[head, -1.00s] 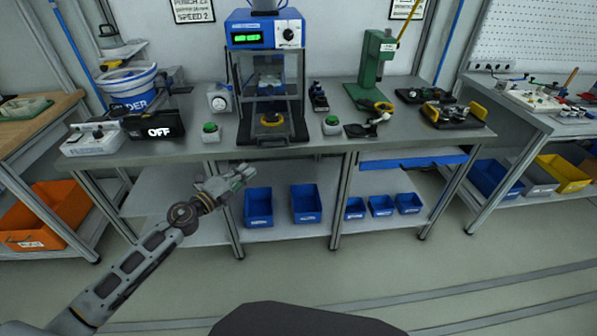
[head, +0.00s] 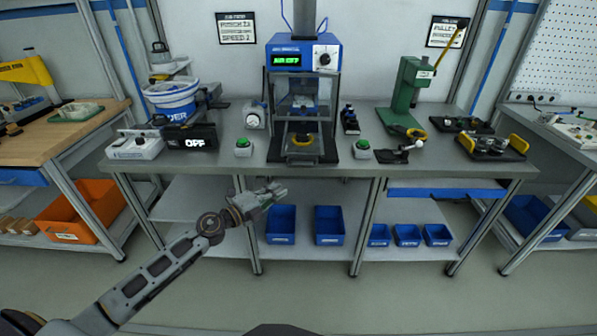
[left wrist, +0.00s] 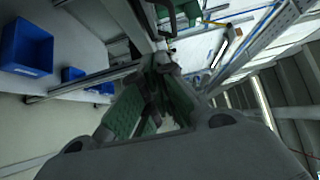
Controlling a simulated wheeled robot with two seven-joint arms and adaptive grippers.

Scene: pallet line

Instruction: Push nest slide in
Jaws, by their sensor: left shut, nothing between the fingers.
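The nest slide (head: 303,158) shows as a dark plate with a yellow ring at the front foot of the blue-topped press (head: 303,60). It sticks out toward me in front of the press frame. My left gripper (head: 277,190) is shut and empty. It is in front of the bench, below the top's front edge, apart from the slide. In the left wrist view its green-padded fingers (left wrist: 150,105) point ahead, and the slide cannot be made out there. My right gripper is not in view.
Green buttons (head: 243,147) and (head: 361,149) flank the slide on the bench top (head: 210,165). A green arbor press (head: 408,95) stands to the right. Blue bins (head: 281,225) sit on the lower shelf. The floor in front is free.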

